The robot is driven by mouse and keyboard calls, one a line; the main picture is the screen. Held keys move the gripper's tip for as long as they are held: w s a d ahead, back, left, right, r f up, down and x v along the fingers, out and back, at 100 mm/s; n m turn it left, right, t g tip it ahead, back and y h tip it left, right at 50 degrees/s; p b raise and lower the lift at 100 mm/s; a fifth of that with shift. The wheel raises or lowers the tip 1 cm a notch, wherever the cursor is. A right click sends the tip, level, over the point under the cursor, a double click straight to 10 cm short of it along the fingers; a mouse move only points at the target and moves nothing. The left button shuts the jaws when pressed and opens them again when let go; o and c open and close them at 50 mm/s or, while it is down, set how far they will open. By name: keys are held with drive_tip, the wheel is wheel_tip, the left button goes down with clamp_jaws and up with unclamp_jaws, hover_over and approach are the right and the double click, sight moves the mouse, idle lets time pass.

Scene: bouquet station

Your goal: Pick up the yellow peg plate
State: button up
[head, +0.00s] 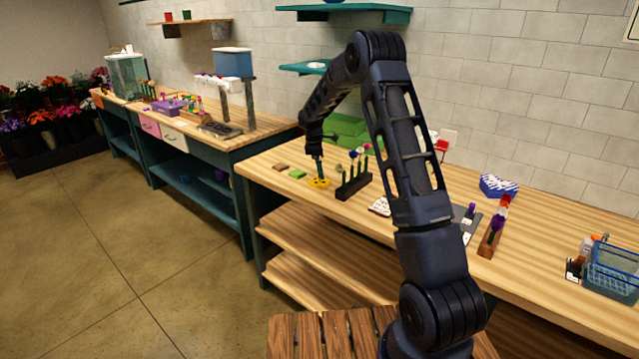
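The yellow peg plate (318,184) lies on the near wooden workbench (270,165), close to its left front edge. It is a small flat yellow piece with a thin dark green upright peg (320,170) rising from it. My gripper (317,156) points down directly over the plate, with its fingertips at or just above the top of the peg. The gripper is small and dark here, so I cannot tell whether its fingers are apart or touching the peg.
A dark block (353,187) with several flower stems stands just right of the plate. A green tile (297,174) and a brown tile (281,167) lie to its left. A green box (347,128) sits behind. A blue basket (612,270) stands at the far right.

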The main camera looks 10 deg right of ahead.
sight(319, 180)
drive_tip(key=shift+s+d+f, duration=0.1)
drive_tip(key=shift+d+f, duration=0.05)
drive_tip(key=shift+f, duration=2.4)
drive_tip(key=c, duration=0.7)
drive_tip(key=shift+r, duration=0.1)
